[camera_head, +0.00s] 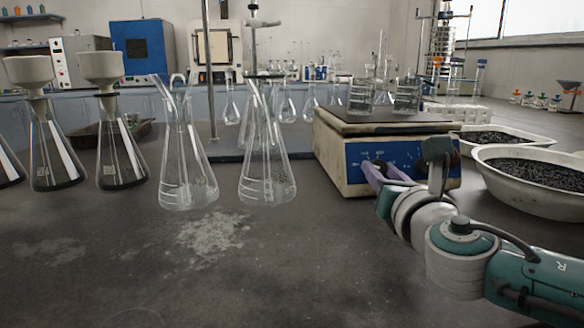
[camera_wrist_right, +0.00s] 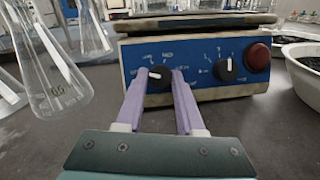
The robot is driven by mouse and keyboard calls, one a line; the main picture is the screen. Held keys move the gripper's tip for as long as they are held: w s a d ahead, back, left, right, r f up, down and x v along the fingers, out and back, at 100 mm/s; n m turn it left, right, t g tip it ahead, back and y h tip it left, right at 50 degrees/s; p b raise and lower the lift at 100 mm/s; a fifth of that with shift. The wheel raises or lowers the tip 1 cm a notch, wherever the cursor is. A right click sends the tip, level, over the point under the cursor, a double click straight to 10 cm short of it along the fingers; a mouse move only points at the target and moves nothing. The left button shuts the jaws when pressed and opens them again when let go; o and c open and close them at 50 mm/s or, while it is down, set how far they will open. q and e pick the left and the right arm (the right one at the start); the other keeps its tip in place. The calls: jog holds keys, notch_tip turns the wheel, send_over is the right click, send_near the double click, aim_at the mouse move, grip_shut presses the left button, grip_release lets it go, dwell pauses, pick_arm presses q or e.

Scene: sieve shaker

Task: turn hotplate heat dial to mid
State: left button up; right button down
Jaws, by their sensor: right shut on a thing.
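The hotplate (camera_head: 345,155) is a cream box with a blue front panel, right of centre in the head view. In the right wrist view its panel (camera_wrist_right: 205,62) carries two black dials with white pointer marks. My right gripper (camera_wrist_right: 160,74) is shut on the left dial (camera_wrist_right: 158,78), one purple finger on each side. That dial's pointer tilts to the upper left. The other dial (camera_wrist_right: 228,68) is free, its pointer near upright. In the head view my right gripper (camera_head: 377,170) reaches the panel and partly hides the dials. My left gripper is not in view.
A red button (camera_wrist_right: 258,57) is right of the dials. Glass beakers (camera_head: 405,96) stand on the hotplate. Clear flasks (camera_head: 266,170) stand to its left, one close to my gripper in the wrist view. White basins of dark grains (camera_head: 530,165) are at right.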

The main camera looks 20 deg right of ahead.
jog(key=m+g+h, duration=0.1)
jog(key=m, duration=0.2)
jog(key=m+h+p, duration=0.1)
jog(key=m, duration=0.2)
jog(key=shift+a+r+g, duration=0.1)
jog(key=shift+a+g, duration=0.1)
jog(key=shift+g, duration=0.2)
jog(key=m+g, duration=0.1)
jog(key=m, duration=0.1)
jog(key=m+g+p, duration=0.1)
jog(key=m, duration=0.2)
jog(key=shift+w+r+h, duration=0.15)
jog(key=shift+r+h, duration=0.05)
jog(key=shift+h, duration=0.2)
jog(key=m+p, duration=0.1)
jog(key=m, duration=0.1)
jog(key=m+g+p, duration=0.1)
jog(key=m, duration=0.2)
jog(key=shift+r+g, duration=0.15)
jog(key=shift+g, duration=0.15)
jog(key=m+p, duration=0.1)
jog(key=m, duration=0.1)
jog(key=m+g+y+p, duration=0.1)
jog(key=m+p, duration=0.1)
jog(key=shift+w+m+g, duration=0.1)
jog(key=shift+m+g, duration=0.2)
jog(key=c, duration=0.5)
grip_release()
